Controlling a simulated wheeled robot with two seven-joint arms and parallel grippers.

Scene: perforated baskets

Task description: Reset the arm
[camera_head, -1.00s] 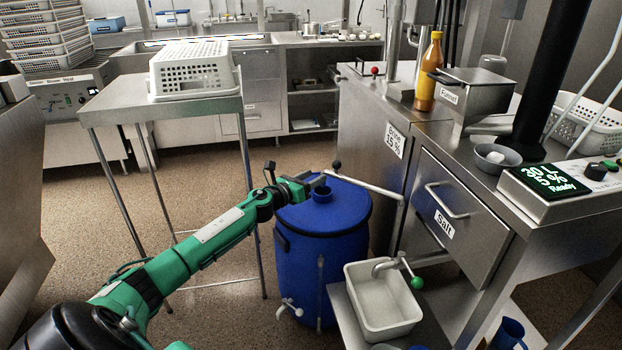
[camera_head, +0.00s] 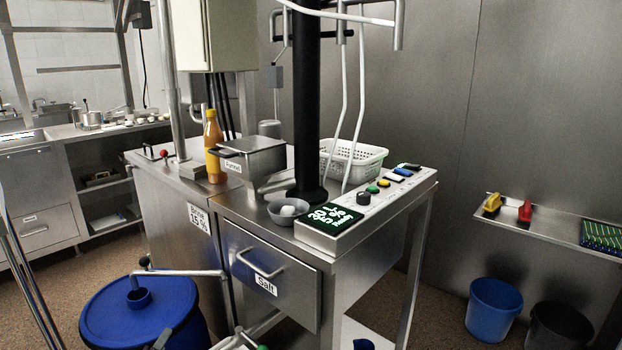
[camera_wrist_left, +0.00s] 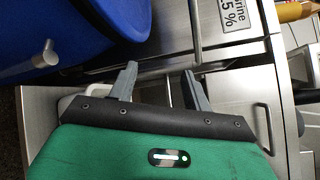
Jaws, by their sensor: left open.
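My left gripper (camera_wrist_left: 160,72) shows in the left wrist view, its two grey fingers apart and nothing between them. It is over a steel surface beside the blue barrel (camera_wrist_left: 70,25). In the head view only a small dark piece, perhaps the left gripper, shows at the bottom edge in front of the blue barrel (camera_head: 115,315). The rest of my left arm is out of that picture. My right gripper is in neither view.
A steel counter carries an orange bottle (camera_head: 212,145), a steel funnel box (camera_head: 250,160), a grey bowl (camera_head: 287,211), a control panel (camera_head: 365,205) and a white perforated basket (camera_head: 350,160). The salt drawer (camera_head: 270,275) is below. Blue (camera_head: 494,310) and black (camera_head: 558,328) buckets stand at right.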

